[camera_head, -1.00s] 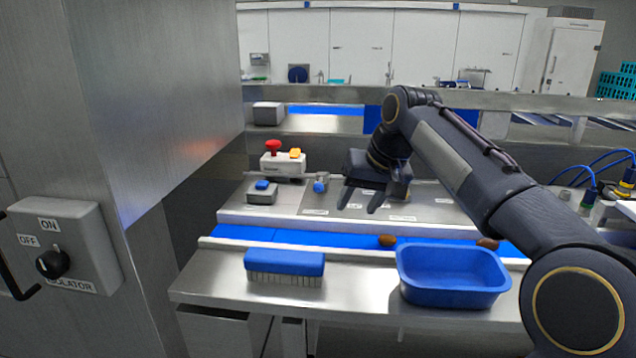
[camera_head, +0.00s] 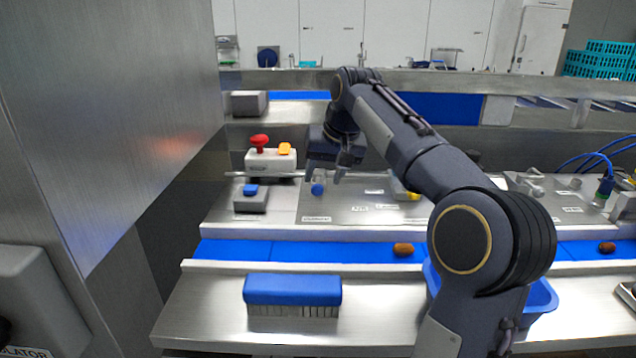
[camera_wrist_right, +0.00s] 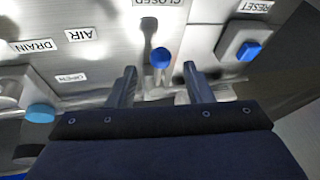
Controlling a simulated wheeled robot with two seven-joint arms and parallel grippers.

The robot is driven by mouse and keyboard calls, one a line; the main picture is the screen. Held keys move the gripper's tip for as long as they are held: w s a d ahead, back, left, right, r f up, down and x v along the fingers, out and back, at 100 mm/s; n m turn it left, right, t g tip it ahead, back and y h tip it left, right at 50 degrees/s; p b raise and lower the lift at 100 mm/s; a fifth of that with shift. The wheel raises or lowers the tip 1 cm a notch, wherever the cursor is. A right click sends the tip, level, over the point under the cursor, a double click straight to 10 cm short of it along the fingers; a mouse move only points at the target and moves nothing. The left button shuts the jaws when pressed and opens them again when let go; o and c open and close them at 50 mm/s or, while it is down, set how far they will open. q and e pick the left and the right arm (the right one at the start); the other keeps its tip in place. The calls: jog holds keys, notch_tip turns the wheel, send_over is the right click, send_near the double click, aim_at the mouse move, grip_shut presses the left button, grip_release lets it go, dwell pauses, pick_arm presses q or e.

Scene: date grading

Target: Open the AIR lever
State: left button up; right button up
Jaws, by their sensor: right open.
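The lever (camera_wrist_right: 149,35) shows in the right wrist view as a grey stem ending in a round blue knob (camera_wrist_right: 160,58). The same knob shows in the head view (camera_head: 317,189) on the steel panel. A CLOSED label (camera_wrist_right: 160,2) is by the stem; an AIR label (camera_wrist_right: 82,35) and an OPEN label (camera_wrist_right: 71,78) lie to the left. My right gripper (camera_head: 324,178) is open over the panel at the knob. In the wrist view its fingers (camera_wrist_right: 159,72) stand either side of the knob, with gaps visible. My left gripper is not in view.
A box with a red button (camera_head: 259,141) stands behind-left of the lever, with a blue RESET button (camera_wrist_right: 249,51) nearby. A second blue-ended control (camera_wrist_right: 40,113) shows left in the wrist view. In front are the blue belt with dates (camera_head: 403,249), a brush (camera_head: 292,290) and a blue tub (camera_head: 541,297).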

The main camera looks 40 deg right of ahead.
aim_at(319, 185)
jog(key=shift+x, duration=1.85)
grip_shut()
